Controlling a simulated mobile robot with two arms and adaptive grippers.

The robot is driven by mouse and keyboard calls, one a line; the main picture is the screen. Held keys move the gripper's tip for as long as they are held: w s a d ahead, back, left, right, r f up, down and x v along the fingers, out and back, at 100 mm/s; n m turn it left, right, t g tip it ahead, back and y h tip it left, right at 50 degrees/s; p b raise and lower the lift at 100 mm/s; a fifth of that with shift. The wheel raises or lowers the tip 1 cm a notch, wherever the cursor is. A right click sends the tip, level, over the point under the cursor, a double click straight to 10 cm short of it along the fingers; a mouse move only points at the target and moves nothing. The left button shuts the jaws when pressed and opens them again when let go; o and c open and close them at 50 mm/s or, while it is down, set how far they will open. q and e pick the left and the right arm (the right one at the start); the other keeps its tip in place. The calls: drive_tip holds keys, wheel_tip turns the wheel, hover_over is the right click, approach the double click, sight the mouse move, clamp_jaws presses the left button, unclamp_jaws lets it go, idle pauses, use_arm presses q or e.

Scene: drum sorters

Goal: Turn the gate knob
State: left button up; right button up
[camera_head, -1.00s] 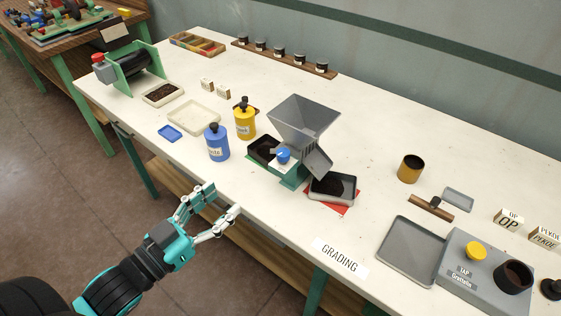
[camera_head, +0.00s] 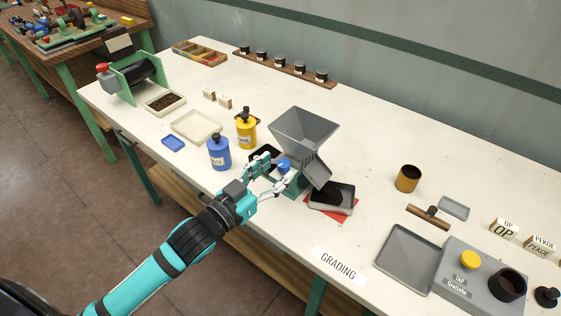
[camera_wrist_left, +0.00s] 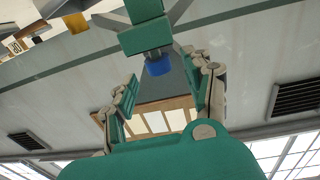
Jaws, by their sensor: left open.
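The blue gate knob (camera_head: 284,165) sits on the front of the grey hopper machine (camera_head: 303,128), which has a green base. My left gripper (camera_head: 277,169) is at the knob, with one finger on its left side and the other on its near right side. In the left wrist view the blue knob (camera_wrist_left: 158,67) shows between and just beyond the two spread fingers. The gripper is open, and I cannot tell whether a finger touches the knob. My right gripper is in neither view.
A blue canister (camera_head: 219,154) and a yellow canister (camera_head: 246,130) stand left of the hopper. A dark tray (camera_head: 333,197) on a red mat lies under the chute. A grey tray (camera_head: 405,259) lies at right. The white table is clear around the GRADING label (camera_head: 338,264).

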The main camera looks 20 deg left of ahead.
sight(283, 164)
use_arm(q)
drive_tip(key=shift+x, duration=1.3)
clamp_jaws()
drive_tip(key=shift+d, duration=0.1)
drive_tip(key=shift+r+n+t+y+p, duration=0.1)
drive_tip(key=shift+n+t+y+p, duration=0.35)
drive_tip(key=shift+n+y, duration=1.05)
drive_tip(key=shift+y, duration=0.7)
